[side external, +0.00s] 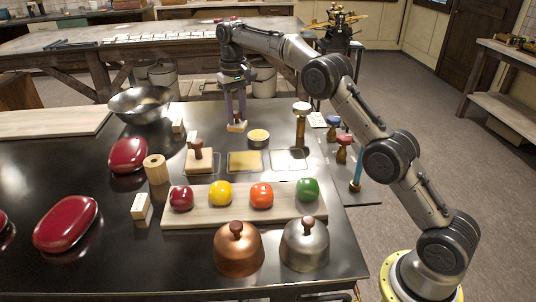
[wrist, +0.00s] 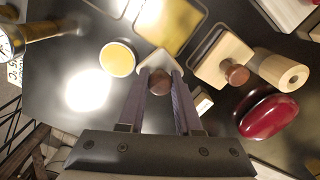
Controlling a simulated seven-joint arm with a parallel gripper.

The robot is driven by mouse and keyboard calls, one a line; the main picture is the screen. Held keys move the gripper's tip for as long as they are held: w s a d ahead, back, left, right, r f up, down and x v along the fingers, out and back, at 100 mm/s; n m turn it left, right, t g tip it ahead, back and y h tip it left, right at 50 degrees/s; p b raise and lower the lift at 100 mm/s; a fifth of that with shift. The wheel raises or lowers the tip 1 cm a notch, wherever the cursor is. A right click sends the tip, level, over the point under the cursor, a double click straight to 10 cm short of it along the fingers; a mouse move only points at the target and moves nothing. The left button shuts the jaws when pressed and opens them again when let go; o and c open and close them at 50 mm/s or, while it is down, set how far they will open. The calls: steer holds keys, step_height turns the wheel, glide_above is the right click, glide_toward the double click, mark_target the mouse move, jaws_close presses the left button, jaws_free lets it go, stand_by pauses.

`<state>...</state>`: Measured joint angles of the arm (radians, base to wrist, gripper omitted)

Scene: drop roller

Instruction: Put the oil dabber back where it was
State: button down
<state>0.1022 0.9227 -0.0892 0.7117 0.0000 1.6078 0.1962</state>
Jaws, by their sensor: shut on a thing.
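My gripper (side external: 236,118) is shut on what looks like the oil dabber (side external: 237,127), a small pale block with a dark wooden knob, at the back of the black table. In the wrist view the oil dabber's knob (wrist: 159,82) sits between my two purple fingers (wrist: 160,95), with the pale block beyond it. Whether it touches the table is hard to tell. A round dish with yellow contents (side external: 258,136) stands just right of it; it shows left of the gripper in the wrist view (wrist: 117,58).
In front are a knobbed wooden block (side external: 199,160), a yellow square (side external: 245,162) and a pale square (side external: 290,160). A board (side external: 240,214) bears several coloured balls. A metal bowl (side external: 139,105), wooden roll (side external: 156,169) and red lidded dish (side external: 128,154) stand left; two domes (side external: 238,252) stand in front.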

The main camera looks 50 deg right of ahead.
steer(key=shift+s+f, duration=0.2)
steer(key=shift+f, duration=0.25)
steer(key=s+d+r+n, duration=0.1)
steer(key=s+r+n, duration=0.15)
steer(key=s, duration=1.15)
steer(key=s+d+r+n, duration=0.1)
steer(key=s+r, duration=0.2)
steer(key=s, duration=1)
steer(key=w+d+f, duration=0.1)
steer(key=w+f, duration=0.1)
steer(key=w, duration=0.2)
steer(key=w+d+f, duration=0.1)
steer(key=w+f, duration=0.2)
steer(key=w, duration=0.1)
steer(key=w+d+f, duration=0.1)
steer(key=w+f, duration=0.2)
steer(key=w, duration=0.2)
steer(key=shift+d+f, duration=0.25)
steer(key=shift+w+f, duration=0.2)
steer(key=shift+f, duration=1.65)
steer(key=c, duration=0.6)
jaws_free()
steer(key=shift+f, duration=0.15)
